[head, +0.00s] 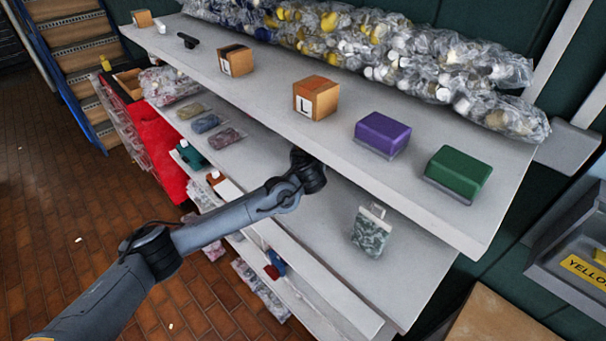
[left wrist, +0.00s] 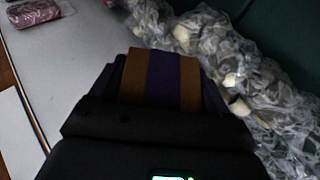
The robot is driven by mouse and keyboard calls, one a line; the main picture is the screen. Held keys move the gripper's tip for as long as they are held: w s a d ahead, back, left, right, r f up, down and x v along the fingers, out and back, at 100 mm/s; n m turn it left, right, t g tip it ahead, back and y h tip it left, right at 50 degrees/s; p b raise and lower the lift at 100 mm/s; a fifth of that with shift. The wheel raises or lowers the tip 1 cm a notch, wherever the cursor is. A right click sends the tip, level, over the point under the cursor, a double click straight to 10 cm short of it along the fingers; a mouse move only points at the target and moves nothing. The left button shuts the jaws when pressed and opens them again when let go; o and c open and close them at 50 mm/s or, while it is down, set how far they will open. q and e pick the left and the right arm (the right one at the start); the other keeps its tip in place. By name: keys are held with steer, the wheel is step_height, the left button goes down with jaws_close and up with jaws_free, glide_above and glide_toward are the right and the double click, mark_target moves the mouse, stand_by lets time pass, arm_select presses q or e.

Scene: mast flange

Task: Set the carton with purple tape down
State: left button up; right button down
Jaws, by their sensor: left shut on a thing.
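The carton with purple tape (left wrist: 163,77) is brown with a purple band down its middle. It shows in the left wrist view, between the dark fingers of my left gripper (left wrist: 168,85), which is shut on it. The carton's lower part is hidden by the gripper, and I cannot tell whether it touches the shelf. In the head view my left arm reaches beneath the top shelf (head: 270,95), which hides the gripper and carton. My right gripper is in neither view.
The top shelf bears a carton marked L (head: 316,98), a purple block (head: 382,134) and a green block (head: 458,172). A camouflage packet (head: 371,232) lies on the shelf below. In the wrist view, clear bags (left wrist: 240,75) lie right of the carton; grey shelf (left wrist: 65,65) is bare left.

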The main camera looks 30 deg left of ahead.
arm_select(q)
steer(key=a+f, duration=0.2)
steer(key=a, duration=0.1)
steer(key=s+a+f, duration=0.1)
steer(key=a+f, duration=0.1)
steer(key=a, duration=0.1)
steer(key=s+a+f+p, duration=0.1)
steer(key=a, duration=0.2)
steer(key=shift+s+a+f, duration=0.1)
steer(key=shift+a+f, duration=0.3)
steer(key=shift+f, duration=2.05)
steer(key=shift+f, duration=0.15)
steer(key=o, duration=1.2)
